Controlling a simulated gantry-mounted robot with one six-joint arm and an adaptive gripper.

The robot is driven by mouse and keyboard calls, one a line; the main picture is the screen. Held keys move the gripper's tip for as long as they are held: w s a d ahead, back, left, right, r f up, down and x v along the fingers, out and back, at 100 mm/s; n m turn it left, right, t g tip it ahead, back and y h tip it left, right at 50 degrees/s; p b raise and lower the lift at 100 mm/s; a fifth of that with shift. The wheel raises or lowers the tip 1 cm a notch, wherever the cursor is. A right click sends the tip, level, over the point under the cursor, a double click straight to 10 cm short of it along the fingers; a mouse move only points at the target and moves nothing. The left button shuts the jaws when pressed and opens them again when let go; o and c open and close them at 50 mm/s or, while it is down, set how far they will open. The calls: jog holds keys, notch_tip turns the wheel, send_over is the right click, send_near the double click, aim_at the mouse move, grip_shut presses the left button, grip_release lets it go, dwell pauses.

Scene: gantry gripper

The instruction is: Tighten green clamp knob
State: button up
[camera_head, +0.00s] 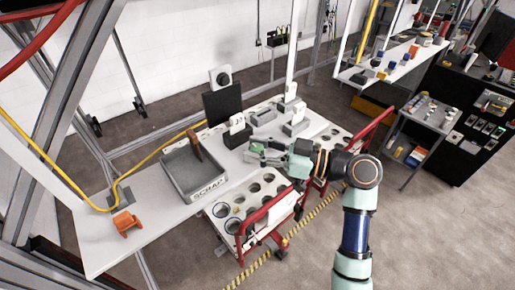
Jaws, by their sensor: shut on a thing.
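My gripper (266,157) reaches in from the right over the white table, at the near edge of the work area. Its jaws are shut on a small green part (257,147), which appears to be the green clamp knob. The fingers partly cover it, and the view is too small to show how far it is turned. The clamp body under it cannot be made out clearly.
A grey scrap tray (183,190) with a brown piece stands to the left. White and grey fixtures (293,118) stand just behind my gripper. A red-railed cart (262,222) with round holes is in front. An orange part (126,222) lies at the table's left end.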

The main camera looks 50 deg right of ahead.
jog(key=shift+m+h, duration=0.3)
jog(key=shift+h, duration=0.1)
jog(key=m+t+h, duration=0.1)
jog(key=h, duration=0.1)
jog(key=m+h, duration=0.1)
jog(key=h, duration=0.1)
jog(key=shift+a+m+t+b, duration=0.15)
jog(key=shift+m+t+b, duration=0.15)
jog(key=shift+t+b, duration=0.1)
jog(key=m+h+p, duration=0.1)
jog(key=h, duration=0.2)
jog(key=m+h+p, duration=0.1)
jog(key=m+h, duration=0.1)
jog(key=m+h+p, duration=0.1)
jog(key=m+h, duration=0.1)
jog(key=h, duration=0.1)
jog(key=shift+a+r+g+h, duration=0.15)
jog(key=shift+r+g+h, duration=0.15)
jog(key=m+g+h, duration=0.1)
jog(key=m+h, duration=0.2)
jog(key=shift+f+h, duration=0.15)
jog(key=shift+h, duration=0.15)
jog(key=shift+m+g+h, duration=1.2)
jog(key=shift+g+h, duration=0.1)
jog(key=shift+h, duration=0.2)
jog(key=shift+f+m+g+h, duration=0.1)
jog(key=shift+m+g+h, duration=0.2)
jog(key=shift+h, duration=0.1)
jog(key=o, duration=1.2)
jog(key=shift+c, duration=0.2)
